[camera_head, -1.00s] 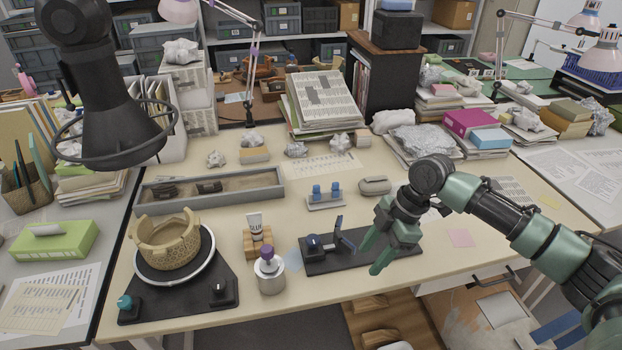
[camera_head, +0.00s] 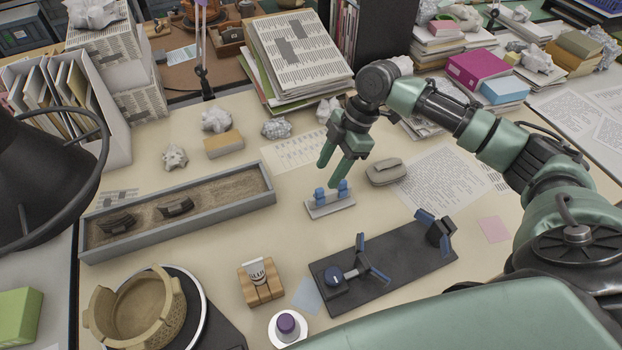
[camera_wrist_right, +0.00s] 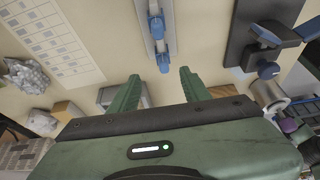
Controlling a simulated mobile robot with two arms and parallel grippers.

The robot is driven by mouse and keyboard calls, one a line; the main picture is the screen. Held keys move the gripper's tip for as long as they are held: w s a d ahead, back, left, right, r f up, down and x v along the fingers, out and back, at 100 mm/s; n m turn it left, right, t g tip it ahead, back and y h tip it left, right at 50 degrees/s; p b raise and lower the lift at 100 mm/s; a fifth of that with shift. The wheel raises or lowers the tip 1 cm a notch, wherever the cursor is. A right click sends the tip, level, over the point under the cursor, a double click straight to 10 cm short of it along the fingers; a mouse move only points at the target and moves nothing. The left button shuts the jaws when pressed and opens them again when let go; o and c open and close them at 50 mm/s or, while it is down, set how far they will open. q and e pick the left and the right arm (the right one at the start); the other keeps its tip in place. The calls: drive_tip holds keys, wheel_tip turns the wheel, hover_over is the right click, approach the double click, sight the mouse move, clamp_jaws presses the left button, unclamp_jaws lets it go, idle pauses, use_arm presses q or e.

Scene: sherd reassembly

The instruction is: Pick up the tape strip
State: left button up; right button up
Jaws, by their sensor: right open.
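A small grey holder (camera_head: 331,206) with two blue pieces (camera_head: 320,194) stands on the table; the blue pieces look like the tape strips, but I cannot be sure. In the right wrist view the blue pieces (camera_wrist_right: 163,62) show on the grey holder (camera_wrist_right: 171,15), just beyond the fingertips. My right gripper (camera_head: 333,167) is open and empty, with its fingers pointing down just above and behind the holder. It also shows in the right wrist view (camera_wrist_right: 160,76), with one finger to each side of the nearer blue piece. My left gripper is not in view.
A dark clamp stand (camera_head: 385,265) lies in front of the holder, and a grey pouch-like case (camera_head: 385,172) to its right. A long grey sand tray (camera_head: 235,200) is to its left. A tan bowl (camera_head: 140,305), a glue tube (camera_head: 258,272) and a purple-capped jar (camera_head: 288,328) are nearer.

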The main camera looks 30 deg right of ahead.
sight(321, 189)
drive_tip(key=f, duration=0.1)
drive_tip(key=a+f, duration=0.1)
drive_tip(key=shift+s+a+f, duration=0.15)
drive_tip(key=shift+s+f, duration=0.15)
drive_tip(key=shift+s, duration=0.05)
drive_tip(key=p+x, duration=0.1)
drive_tip(key=x, duration=0.2)
drive_tip(key=shift+a+f, duration=0.15)
drive_tip(key=shift+f, duration=0.15)
drive_tip(key=shift+a+f, duration=0.1)
drive_tip(key=shift+f, duration=0.25)
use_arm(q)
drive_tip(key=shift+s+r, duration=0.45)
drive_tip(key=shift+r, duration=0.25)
use_arm(e)
drive_tip(key=c, duration=0.9)
